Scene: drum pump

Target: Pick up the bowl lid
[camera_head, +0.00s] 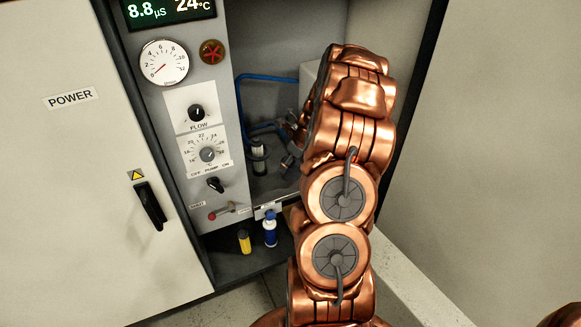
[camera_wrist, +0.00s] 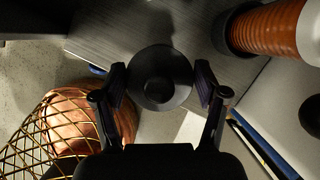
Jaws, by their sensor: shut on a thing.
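The bowl lid (camera_wrist: 160,78) is a dark round disc with a raised round centre, seen from above in the wrist view. My gripper (camera_wrist: 161,84) is shut on it, with one finger pad against its left edge and one against its right edge. The lid's underside is hidden, and I cannot tell whether it touches anything below. In the head view, my gripper (camera_head: 291,160) shows in part inside the open cabinet bay, behind my copper arm. I cannot make out the lid there.
A small clear cylinder (camera_head: 258,157) stands by blue hoses (camera_head: 262,78) in the bay. A yellow bottle (camera_head: 244,241) and a blue bottle (camera_head: 270,229) stand low in front. The control panel (camera_head: 199,130) is left. An orange ribbed cylinder (camera_wrist: 262,32) and gold mesh (camera_wrist: 60,140) flank my gripper.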

